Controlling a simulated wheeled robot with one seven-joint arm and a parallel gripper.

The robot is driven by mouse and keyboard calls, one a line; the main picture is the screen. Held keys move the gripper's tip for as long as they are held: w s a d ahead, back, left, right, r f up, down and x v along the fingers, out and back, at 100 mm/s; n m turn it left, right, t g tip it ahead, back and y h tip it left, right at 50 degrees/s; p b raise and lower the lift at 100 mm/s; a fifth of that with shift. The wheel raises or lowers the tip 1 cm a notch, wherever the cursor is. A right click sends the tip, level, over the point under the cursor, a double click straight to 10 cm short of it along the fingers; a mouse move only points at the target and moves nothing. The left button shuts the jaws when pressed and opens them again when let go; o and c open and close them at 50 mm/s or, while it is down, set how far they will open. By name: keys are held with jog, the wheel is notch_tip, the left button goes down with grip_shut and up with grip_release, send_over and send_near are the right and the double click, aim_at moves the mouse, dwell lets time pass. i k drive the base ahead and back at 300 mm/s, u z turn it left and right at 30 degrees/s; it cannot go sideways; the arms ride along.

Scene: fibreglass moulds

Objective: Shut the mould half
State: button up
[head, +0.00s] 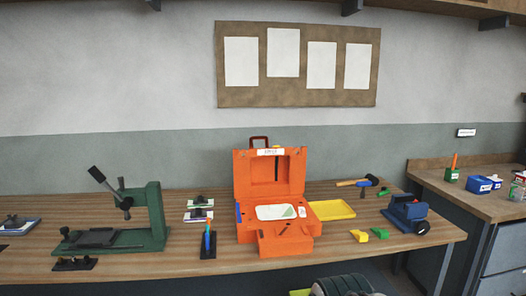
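The orange mould (277,225) looks like a hinged case and stands on the wooden bench near the middle of the head view. Its upper half (255,180) is raised upright at the back, with a white label at its top edge and a dark handle-like loop above it. The lower half faces up and holds a white tray-like insert (275,212). An orange block-like part (290,241) sits at its front with small dark items on it. My gripper is not in view.
A green press (152,215) stands left on the bench (345,245). A pen holder (208,245) is close left of the mould. A yellow tray (332,210) lies right of it, then yellow and green blocks (359,236) and a blue vise (405,212). A dark rounded object (345,286) shows below the bench edge.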

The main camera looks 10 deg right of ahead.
aim_at(267, 172)
jog(key=u, duration=0.35)
jog(key=i, duration=1.75)
jog(key=u, duration=0.15)
